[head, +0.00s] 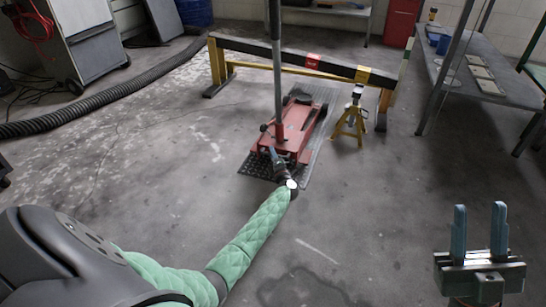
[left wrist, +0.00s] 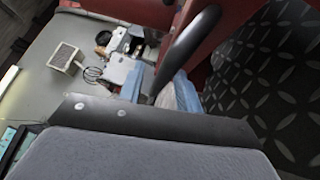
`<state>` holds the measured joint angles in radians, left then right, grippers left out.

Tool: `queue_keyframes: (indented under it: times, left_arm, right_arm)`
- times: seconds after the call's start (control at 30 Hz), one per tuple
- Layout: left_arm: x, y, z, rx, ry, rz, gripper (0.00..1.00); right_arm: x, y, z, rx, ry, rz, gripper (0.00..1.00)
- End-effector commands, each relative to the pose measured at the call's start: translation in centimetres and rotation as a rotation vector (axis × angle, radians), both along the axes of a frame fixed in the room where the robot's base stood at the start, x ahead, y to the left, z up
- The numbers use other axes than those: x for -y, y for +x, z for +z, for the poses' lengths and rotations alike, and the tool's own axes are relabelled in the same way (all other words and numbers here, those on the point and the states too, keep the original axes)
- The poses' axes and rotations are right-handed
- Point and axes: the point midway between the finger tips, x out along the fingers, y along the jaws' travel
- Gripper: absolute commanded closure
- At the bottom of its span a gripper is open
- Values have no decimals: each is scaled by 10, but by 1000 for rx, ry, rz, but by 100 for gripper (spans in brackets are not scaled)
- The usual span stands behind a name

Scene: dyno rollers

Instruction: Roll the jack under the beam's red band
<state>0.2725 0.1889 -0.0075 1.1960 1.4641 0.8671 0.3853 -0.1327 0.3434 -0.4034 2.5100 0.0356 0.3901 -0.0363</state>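The red floor jack (head: 295,128) stands on the floor on the near side of the black beam (head: 260,48), its dark far end toward the beam. Its tall grey handle (head: 278,70) rises upright and crosses in front of the beam. The red band (head: 313,62) is on the beam, right of the handle. My left gripper (head: 276,157) is at the jack's near end. In the left wrist view its bluish fingers lie either side of a dark bar (left wrist: 188,45) and appear closed on it; the contact is partly hidden. My right gripper (head: 479,232) is open and empty, far from the jack.
A yellow jack stand (head: 350,120) stands right of the jack, below the beam's yellow band (head: 362,75). A dark textured mat (head: 258,165) lies under the jack. A black hose (head: 100,110) runs at left. A metal bench (head: 475,75) stands at right. Near floor is open.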

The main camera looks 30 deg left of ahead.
Motion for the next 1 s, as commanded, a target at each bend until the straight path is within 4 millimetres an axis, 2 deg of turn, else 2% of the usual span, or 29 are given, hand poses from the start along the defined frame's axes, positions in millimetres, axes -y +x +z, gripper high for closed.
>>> queue_keyframes:
  times: [0.33,0.5,0.77,0.93,1.0]
  left_arm:
    - [-1,1,0,0,0,0,68]
    - [-1,1,0,0,0,0,100]
    - [-1,2,0,0,0,0,100]
    - [-3,12,0,1,-1,0,100]
    - [-4,19,0,0,-1,-1,100]
  right_arm:
    - [0,1,4,11,2,0,64]
    - [0,1,3,9,3,0,64]
    - [0,0,0,0,2,-1,64]
    - [-1,0,-2,6,6,-6,64]
    - [-1,0,4,22,17,-10,64]
